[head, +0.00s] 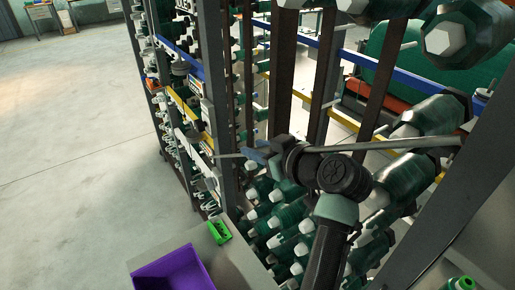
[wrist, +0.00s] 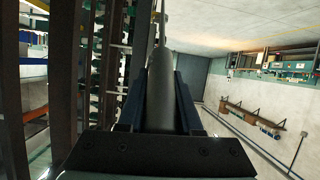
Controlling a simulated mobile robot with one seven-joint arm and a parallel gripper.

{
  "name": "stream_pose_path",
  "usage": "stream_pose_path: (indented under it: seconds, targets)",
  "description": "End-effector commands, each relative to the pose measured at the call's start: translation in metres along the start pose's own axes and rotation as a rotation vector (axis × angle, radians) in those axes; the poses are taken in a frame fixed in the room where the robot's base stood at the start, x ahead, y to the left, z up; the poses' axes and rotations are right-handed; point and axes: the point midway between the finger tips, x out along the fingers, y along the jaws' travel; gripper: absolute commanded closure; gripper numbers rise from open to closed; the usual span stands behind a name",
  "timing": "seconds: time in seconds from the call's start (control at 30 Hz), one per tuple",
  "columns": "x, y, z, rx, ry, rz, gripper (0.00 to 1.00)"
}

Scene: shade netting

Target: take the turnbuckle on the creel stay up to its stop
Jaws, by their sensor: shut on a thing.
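The creel stay (head: 400,144) is a thin grey rod crossing the creel frame in the head view, passing behind my wrist and out to its left. The turnbuckle (wrist: 160,92) is a smooth grey tapered body on the stay, seen in the wrist view. My gripper (head: 258,154) is closed around it, with one dark finger along each side in the wrist view (wrist: 160,105). Beyond the fingertips the body narrows into the thin rod. In the head view my gripper and wrist hide most of the turnbuckle. Its thread and stop cannot be made out.
Dark upright posts (head: 283,75) of the creel stand close around my arm. Green bobbins (head: 430,115) fill the racks on the right and below. Open floor (head: 70,150) lies left.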

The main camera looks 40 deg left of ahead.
Motion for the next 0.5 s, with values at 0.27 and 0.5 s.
stream_pose_path:
  seconds: [0.27, 0.5]
  targets:
    - [0.0016, -0.0011, 0.0034, -0.107, 0.001, -0.027, 1.00]
    - [0.0001, -0.0016, 0.0003, -0.121, -0.001, -0.032, 1.00]
